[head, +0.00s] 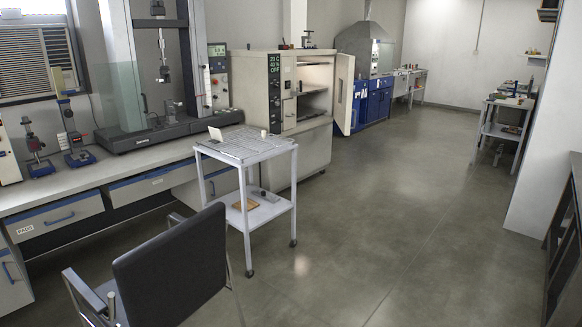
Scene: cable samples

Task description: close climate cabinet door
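The climate cabinet (291,112) is a beige box with a dark display reading 20 C and OFF on its left front. It stands past the end of the long bench. Its door (343,93) is open, swung out on the right side, and shelves show in the lit chamber (314,88). Neither of my grippers shows in the head view.
A white wheeled cart (246,147) stands in front of the cabinet, to its left. A dark chair (172,266) is nearest, at lower left. Blue cabinets (372,102) stand behind the door. The floor (408,205) is free in the middle and right.

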